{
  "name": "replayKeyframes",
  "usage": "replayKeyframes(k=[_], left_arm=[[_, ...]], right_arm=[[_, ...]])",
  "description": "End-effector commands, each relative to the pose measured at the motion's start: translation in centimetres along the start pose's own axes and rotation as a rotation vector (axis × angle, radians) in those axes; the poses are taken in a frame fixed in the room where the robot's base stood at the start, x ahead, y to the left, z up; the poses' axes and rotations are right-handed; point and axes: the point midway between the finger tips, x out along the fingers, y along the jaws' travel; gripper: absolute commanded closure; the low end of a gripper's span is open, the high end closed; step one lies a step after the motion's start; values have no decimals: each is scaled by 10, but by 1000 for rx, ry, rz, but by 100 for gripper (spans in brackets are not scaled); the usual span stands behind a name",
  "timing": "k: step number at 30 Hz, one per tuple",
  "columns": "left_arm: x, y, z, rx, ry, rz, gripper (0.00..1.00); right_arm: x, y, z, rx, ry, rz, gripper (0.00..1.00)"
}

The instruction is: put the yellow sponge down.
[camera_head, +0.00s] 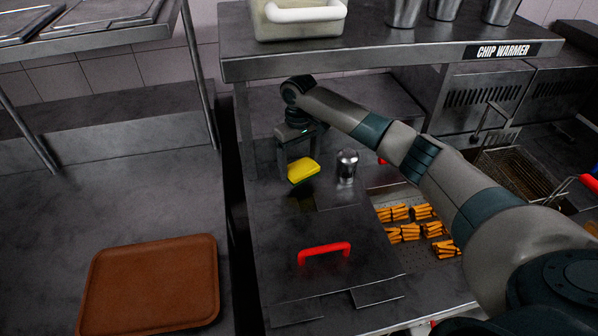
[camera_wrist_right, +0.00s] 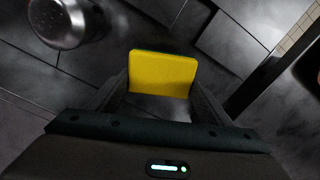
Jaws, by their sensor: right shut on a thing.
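The yellow sponge (camera_head: 303,170) is between the fingers of my right gripper (camera_head: 298,172), which is shut on it. In the right wrist view the sponge (camera_wrist_right: 163,74) shows its yellow face with a dark green edge, held between both fingertips (camera_wrist_right: 162,92). In the head view the sponge is over the dark metal counter (camera_head: 330,215), left of a metal shaker. Whether it touches the counter I cannot tell. My left gripper does not show in either view.
The metal shaker (camera_head: 347,166) stands close right of the sponge. A lid with a red handle (camera_head: 324,250) lies in front. Bunches of fries (camera_head: 410,232) lie to the right. A brown tray (camera_head: 150,287) is at left. The chip warmer shelf (camera_head: 400,52) overhangs behind.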

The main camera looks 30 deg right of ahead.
Motion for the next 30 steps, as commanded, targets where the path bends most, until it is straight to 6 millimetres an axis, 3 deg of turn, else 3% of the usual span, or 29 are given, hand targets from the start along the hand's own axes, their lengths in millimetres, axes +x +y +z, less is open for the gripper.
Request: replayKeyframes(k=[5, 13, 26, 27, 29, 30], left_arm=[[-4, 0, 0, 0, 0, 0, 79], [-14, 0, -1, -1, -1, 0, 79], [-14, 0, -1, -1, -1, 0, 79], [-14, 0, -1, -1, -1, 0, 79], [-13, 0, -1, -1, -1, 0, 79], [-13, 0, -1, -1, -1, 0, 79]], right_arm=[[8, 0, 1, 0, -2, 0, 51], [35, -1, 1, 0, -1, -1, 51], [40, 0, 0, 0, 0, -1, 51], [40, 0, 0, 0, 0, 0, 19], [40, 0, 0, 0, 0, 0, 8], [40, 0, 0, 0, 0, 0, 8]])
